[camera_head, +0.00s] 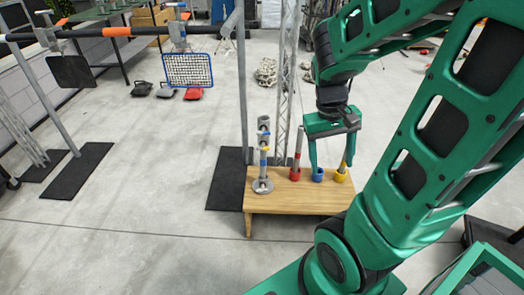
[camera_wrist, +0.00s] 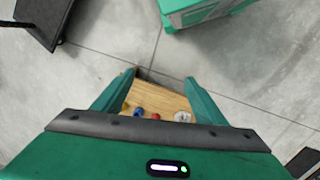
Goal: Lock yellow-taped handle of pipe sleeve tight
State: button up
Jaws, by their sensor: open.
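A grey metal pipe post with a round base (camera_head: 263,187) stands upright at the left of a low wooden table. Its sleeve joints (camera_head: 263,140) carry small bands of coloured tape, blue and yellow among them. Which small part is the yellow-taped handle is too fine to tell. My gripper (camera_head: 332,163) is open, pointing down above the table's right side, apart from the post. Its two green fingers also show in the wrist view (camera_wrist: 160,80), spread with nothing clearly between them. The post's round base also shows in the wrist view (camera_wrist: 182,117).
The wooden table (camera_head: 290,203) also holds a red cup (camera_head: 295,174), a blue cup (camera_head: 318,175) and a yellow cup (camera_head: 341,176), with rods in at least the red and yellow ones. A lattice truss and grey pole stand behind.

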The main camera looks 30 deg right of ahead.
jog(key=w+d+f+n+g+h, duration=0.2)
jog(key=w+d+f+n+h, duration=0.4)
jog(key=w+f, duration=0.4)
jog(key=n+t+h, duration=0.2)
jog(key=n+t, duration=1.7)
jog(key=n, duration=0.9)
send_near(263, 147)
jog(key=x, duration=0.6)
jog(key=f+x, duration=0.1)
jog(key=x, duration=0.3)
jog(key=shift+c, duration=0.3)
jog(key=c, duration=1)
jog(key=shift+d, duration=0.25)
jog(key=shift+a, duration=0.25)
